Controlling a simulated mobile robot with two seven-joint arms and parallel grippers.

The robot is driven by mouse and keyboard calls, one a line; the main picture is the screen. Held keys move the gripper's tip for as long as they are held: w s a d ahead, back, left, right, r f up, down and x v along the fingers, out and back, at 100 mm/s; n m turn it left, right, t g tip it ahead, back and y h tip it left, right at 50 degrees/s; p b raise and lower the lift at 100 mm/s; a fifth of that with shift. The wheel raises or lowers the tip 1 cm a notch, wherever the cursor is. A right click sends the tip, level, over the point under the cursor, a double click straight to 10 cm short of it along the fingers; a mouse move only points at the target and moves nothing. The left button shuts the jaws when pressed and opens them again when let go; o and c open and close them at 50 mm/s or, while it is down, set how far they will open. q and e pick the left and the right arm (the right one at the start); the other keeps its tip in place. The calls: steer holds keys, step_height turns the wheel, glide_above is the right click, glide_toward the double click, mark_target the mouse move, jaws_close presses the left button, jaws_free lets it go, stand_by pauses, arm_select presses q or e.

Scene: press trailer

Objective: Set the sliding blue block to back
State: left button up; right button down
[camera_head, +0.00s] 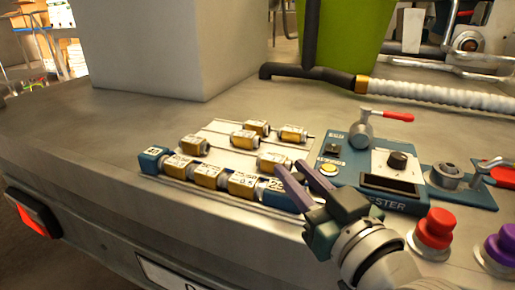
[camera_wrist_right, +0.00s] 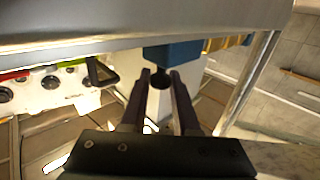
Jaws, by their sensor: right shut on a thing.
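Several small brass-coloured blocks with white tops sit on pale rails on the metal deck. One blue block (camera_head: 152,159) is at the left end of the front row. Another blue block (camera_head: 277,197) is at the right end of that row, partly hidden by my right gripper (camera_head: 303,178). In the right wrist view a blue block (camera_wrist_right: 172,54) is just beyond the fingertips of my right gripper (camera_wrist_right: 160,78). The fingers are closed on a small dark part by this block, with a narrow gap between them. My left gripper is not in view.
A blue tester panel (camera_head: 400,196) with a knob and red-handled lever (camera_head: 385,115) stands right of the rails. Red (camera_head: 434,232) and purple (camera_head: 502,246) buttons lie near the front right. A white pillar (camera_head: 175,45) rises behind. The deck left of the rails is clear.

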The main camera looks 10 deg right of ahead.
steer(key=s+d+p, duration=0.1)
steer(key=s+d, duration=0.2)
steer(key=d, duration=0.2)
steer(key=s+d+p, duration=0.1)
steer(key=s+d, duration=0.1)
steer(key=d, duration=0.1)
steer(key=shift+s+d+p, duration=0.1)
steer(key=shift+s+p, duration=0.2)
steer(key=shift+d, duration=0.1)
steer(key=c, duration=0.7)
jaws_free()
steer(key=shift+s+d, duration=0.1)
steer(key=shift+s, duration=0.05)
steer(key=shift+o, duration=0.2)
steer(key=s, duration=0.3)
steer(key=s+d+p, duration=0.1)
steer(key=s, duration=0.5)
steer(key=shift+s+d+p, duration=0.35)
steer(key=shift+d, duration=0.05)
